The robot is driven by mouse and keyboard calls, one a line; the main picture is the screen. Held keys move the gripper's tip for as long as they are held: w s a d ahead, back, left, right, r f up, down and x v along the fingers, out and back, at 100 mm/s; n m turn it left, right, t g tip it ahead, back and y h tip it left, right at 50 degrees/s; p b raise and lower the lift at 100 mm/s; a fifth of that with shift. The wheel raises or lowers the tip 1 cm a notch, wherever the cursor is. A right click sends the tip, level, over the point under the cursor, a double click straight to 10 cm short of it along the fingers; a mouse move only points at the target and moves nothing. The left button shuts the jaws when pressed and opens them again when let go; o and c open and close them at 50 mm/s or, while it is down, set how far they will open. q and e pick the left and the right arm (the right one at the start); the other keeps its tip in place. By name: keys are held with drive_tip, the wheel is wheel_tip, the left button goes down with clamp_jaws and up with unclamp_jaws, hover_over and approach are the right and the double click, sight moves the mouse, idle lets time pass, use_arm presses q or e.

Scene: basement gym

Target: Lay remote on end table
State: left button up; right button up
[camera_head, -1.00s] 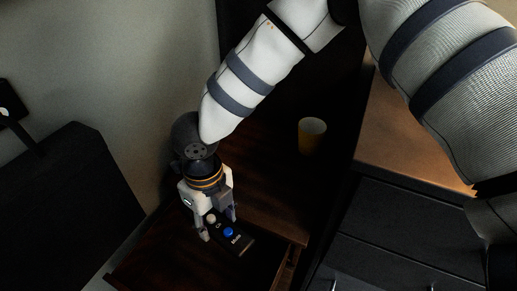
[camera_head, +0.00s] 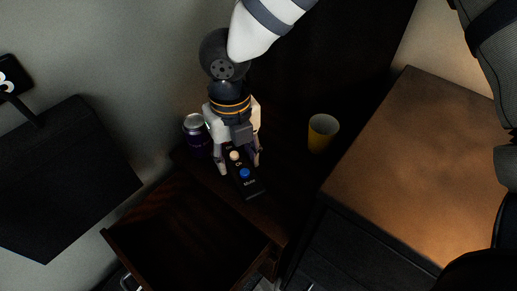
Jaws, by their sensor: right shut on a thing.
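A black remote (camera_head: 253,189) with a white and a blue button is between the fingers of my right gripper (camera_head: 239,168), which is shut on it. The gripper points down over the dark wooden end table (camera_head: 279,206). Whether the remote touches the tabletop or hangs just above it, I cannot tell. The far end of the remote is partly hidden by the gripper. My left gripper is not in view.
A purple can (camera_head: 194,137) stands just left of my right gripper. A yellow cup (camera_head: 322,133) stands to the right on the end table. The table's drawer (camera_head: 187,238) is pulled open in front. A brown-topped cabinet (camera_head: 402,160) is at the right.

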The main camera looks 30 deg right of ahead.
drive_tip(key=w+d+f, duration=0.2)
drive_tip(key=w+d+f+b, duration=0.1)
drive_tip(key=w+d+f, duration=0.1)
drive_tip(key=f, duration=0.1)
drive_tip(key=w+d+f, duration=0.2)
drive_tip(key=d, duration=0.1)
drive_tip(key=shift+w+f+b, duration=0.3)
drive_tip(key=shift+f+b, duration=0.05)
drive_tip(key=shift+f, duration=0.05)
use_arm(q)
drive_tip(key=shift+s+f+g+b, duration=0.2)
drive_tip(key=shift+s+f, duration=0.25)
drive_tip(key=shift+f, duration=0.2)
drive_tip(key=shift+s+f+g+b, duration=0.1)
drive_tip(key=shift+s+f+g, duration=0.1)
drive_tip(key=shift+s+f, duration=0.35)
use_arm(e)
drive_tip(key=shift+w+d+f, duration=0.15)
drive_tip(key=shift+f, duration=0.8)
drive_tip(key=shift+w+d+f, duration=0.1)
drive_tip(key=shift+d+f, duration=0.05)
drive_tip(key=shift+f, duration=0.75)
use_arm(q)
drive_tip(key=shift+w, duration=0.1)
use_arm(e)
drive_tip(key=shift+f, duration=0.2)
drive_tip(key=o, duration=1.2)
drive_tip(key=shift+o, duration=0.4)
drive_tip(key=shift+r, duration=0.15)
